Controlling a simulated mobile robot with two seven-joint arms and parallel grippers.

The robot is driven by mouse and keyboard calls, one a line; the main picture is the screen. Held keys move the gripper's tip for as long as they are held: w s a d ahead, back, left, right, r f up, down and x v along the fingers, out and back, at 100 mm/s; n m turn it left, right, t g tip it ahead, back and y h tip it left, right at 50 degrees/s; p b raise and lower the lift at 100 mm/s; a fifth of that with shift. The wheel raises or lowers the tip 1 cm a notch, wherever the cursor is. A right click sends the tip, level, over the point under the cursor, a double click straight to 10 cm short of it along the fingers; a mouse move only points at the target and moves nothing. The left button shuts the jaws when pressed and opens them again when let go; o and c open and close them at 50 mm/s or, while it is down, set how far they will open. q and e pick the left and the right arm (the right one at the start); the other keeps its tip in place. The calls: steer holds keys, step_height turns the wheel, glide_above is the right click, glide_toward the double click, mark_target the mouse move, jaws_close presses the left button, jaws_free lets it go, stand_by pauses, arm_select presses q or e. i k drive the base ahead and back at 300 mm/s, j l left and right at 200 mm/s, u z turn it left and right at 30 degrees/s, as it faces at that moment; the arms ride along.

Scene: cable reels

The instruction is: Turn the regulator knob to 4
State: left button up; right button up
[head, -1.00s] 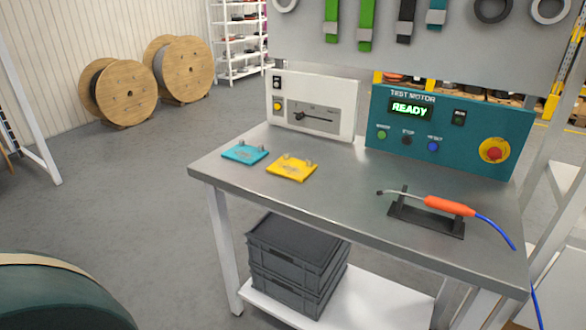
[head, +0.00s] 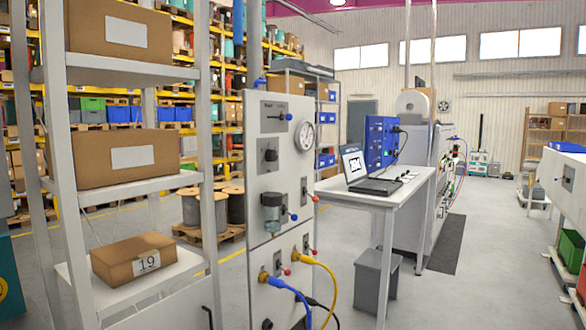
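A tall light-grey pneumatic panel (head: 253,182) stands near the middle of the head view. It carries a round white gauge (head: 303,137), a black knob (head: 270,156) and a filter unit with a clear bowl (head: 271,213). I cannot tell from here which part is the regulator knob, and no scale number is readable. A plate with a blue-ended lever (head: 287,117) is near the top. Yellow (head: 330,272) and blue (head: 292,287) hoses leave the lower ports. Neither of my grippers is in view.
A white shelf (head: 175,187) with cardboard boxes stands close on the left. Open floor (head: 470,300) lies to the right.

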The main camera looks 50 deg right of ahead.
mark_target(270, 155)
steer(key=z, duration=1.65)
